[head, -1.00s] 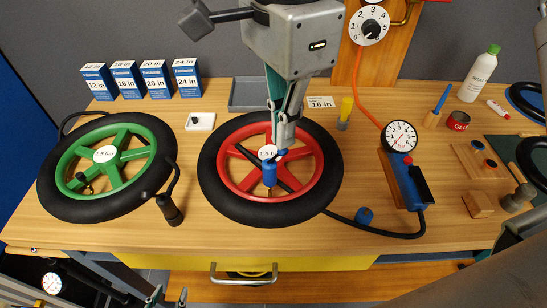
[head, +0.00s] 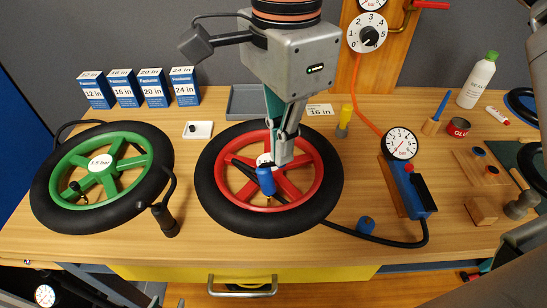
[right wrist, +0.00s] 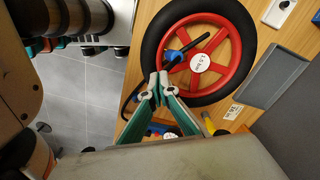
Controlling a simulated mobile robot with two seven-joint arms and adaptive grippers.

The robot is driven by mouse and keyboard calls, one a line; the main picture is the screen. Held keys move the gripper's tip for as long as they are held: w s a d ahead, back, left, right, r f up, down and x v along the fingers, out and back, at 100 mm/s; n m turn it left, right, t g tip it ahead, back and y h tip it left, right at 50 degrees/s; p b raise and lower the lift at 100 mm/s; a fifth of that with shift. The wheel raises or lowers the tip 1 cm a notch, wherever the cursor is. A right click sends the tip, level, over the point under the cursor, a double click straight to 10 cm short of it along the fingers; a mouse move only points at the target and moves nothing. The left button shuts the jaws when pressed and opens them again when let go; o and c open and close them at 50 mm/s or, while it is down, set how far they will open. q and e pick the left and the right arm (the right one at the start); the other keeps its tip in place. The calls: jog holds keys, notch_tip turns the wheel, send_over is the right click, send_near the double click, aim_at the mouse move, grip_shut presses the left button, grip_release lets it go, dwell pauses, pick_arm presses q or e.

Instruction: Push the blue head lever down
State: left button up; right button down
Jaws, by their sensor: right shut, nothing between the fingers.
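The blue head (head: 265,181) stands over the red wheel (head: 315,181), a little in front of its hub. In the right wrist view the blue head (right wrist: 174,56) shows beside the hub, with a black part running from it. My right gripper (head: 281,160) reaches down over the red wheel, its fingers closed together and empty. Its tips are just behind and to the right of the blue head; I cannot tell whether they touch it. In the right wrist view the closed tips (right wrist: 158,82) are near the blue head. My left gripper is not clear at the bottom left edge.
A green wheel (head: 72,148) lies to the left. A pressure gauge (head: 400,144) on a blue-and-black unit stands to the right, with a black hose (head: 385,240) running from the red wheel. A yellow-topped tool (head: 345,115) and blue boxes (head: 125,88) are behind.

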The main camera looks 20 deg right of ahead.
jog(key=shift+f, duration=0.35)
dwell(0.7)
jog(key=r+p, duration=0.3)
jog(key=r, duration=0.1)
jog(key=shift+s+d, duration=0.2)
jog(key=shift+s, duration=0.15)
dwell(0.6)
notch_tip(320, 180, up, 12)
dwell(0.7)
